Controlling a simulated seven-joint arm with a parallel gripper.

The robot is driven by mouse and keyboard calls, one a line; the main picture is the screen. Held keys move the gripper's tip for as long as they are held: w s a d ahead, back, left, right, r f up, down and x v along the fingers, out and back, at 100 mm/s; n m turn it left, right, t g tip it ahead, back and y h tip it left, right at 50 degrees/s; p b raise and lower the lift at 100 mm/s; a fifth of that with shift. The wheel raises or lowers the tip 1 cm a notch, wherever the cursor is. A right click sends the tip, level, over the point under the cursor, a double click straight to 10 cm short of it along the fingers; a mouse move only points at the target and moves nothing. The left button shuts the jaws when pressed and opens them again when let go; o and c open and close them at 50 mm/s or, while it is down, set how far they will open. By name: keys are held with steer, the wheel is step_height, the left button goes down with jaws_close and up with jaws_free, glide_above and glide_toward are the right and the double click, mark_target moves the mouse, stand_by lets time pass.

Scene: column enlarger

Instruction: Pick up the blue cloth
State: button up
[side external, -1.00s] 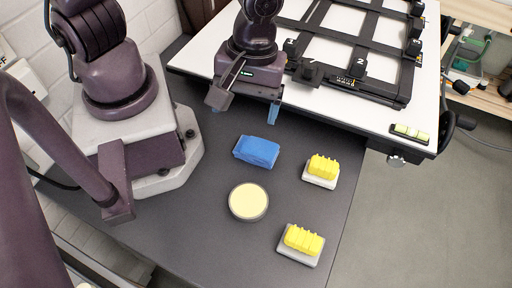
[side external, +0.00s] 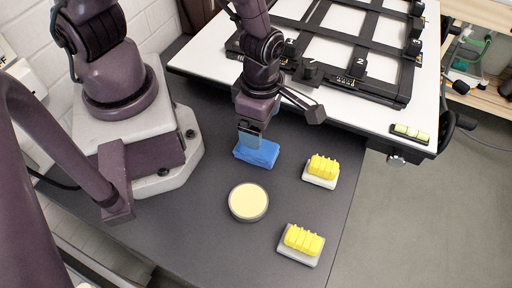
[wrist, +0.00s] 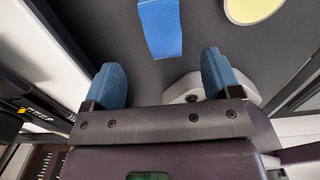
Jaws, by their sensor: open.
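The blue cloth (side external: 262,153) is a small folded block lying on the dark bench top. It also shows at the top of the wrist view (wrist: 160,27), ahead of the fingertips and roughly centred between them. My gripper (wrist: 162,72) is open, with two blue-padded fingers spread apart and nothing between them. In the side view my gripper (side external: 262,125) is just behind the cloth, and one fingertip overlaps the cloth's upper left edge. I cannot tell whether it touches.
A round cream-topped dish (side external: 248,201) stands in front of the cloth. Two yellow ribbed blocks on pale bases, one farther back (side external: 322,170) and one nearer (side external: 302,243), stand to the right. A white baseboard with a black frame (side external: 350,85) lies behind my gripper.

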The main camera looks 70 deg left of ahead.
steer(key=shift+s+f, duration=0.2)
steer(key=shift+f, duration=4.1)
steer(key=shift+c, duration=0.5)
steer(key=c, duration=0.9)
